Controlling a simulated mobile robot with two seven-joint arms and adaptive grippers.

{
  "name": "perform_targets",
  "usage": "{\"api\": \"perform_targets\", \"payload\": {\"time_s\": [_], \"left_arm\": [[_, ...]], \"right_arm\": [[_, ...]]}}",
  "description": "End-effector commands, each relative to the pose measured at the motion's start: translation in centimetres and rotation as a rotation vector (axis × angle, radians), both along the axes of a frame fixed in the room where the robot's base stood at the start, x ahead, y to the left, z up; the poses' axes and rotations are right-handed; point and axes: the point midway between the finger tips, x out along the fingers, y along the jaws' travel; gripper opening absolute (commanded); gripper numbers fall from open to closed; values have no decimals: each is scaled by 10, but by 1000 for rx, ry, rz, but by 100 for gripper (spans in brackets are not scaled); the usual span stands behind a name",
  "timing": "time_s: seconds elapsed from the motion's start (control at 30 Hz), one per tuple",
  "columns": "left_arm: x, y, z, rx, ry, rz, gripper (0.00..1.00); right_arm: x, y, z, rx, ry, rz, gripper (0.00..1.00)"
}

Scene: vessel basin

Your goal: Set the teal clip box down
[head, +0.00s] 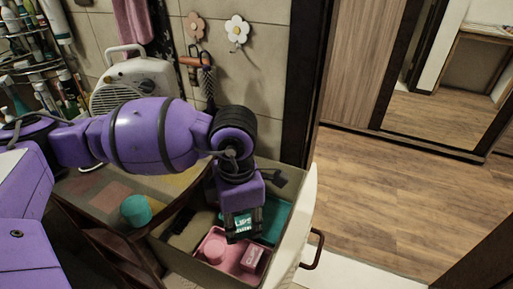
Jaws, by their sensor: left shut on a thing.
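My left gripper (244,228) points down over an open drawer and is shut on the teal clip box (243,218), whose white lettering shows between the fingers. Much of the box is hidden by the gripper. A teal tray (275,222) lies in the drawer just right of and behind the gripper. I cannot tell whether the box touches the tray or the drawer floor. My right gripper is out of view.
A pink tray (215,262) with a pink round tub (214,249) and a pink box (252,259) sits in the drawer's front part. A teal round container (136,210) stands on the counter at left. A white heater (137,79) stands behind. Wooden floor is clear at right.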

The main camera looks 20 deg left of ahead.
Motion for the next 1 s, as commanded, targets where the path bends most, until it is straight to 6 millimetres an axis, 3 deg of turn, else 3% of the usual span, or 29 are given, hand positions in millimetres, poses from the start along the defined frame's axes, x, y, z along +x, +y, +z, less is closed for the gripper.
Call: {"api": "perform_targets", "payload": {"time_s": [0.17, 0.47, 0.6, 0.73, 1.0], "left_arm": [[18, -1, -8, -2, -3, 43, 6], [92, 0, -40, -2, -3, 43, 6], [114, 1, -69, -1, 0, 40, 6], [129, 1, -86, -1, -2, 38, 6], [142, 1, -103, 0, -3, 38, 6]], "right_arm": [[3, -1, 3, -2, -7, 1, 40], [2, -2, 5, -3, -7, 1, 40], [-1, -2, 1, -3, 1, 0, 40], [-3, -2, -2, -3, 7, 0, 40], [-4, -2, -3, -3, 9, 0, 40]]}}
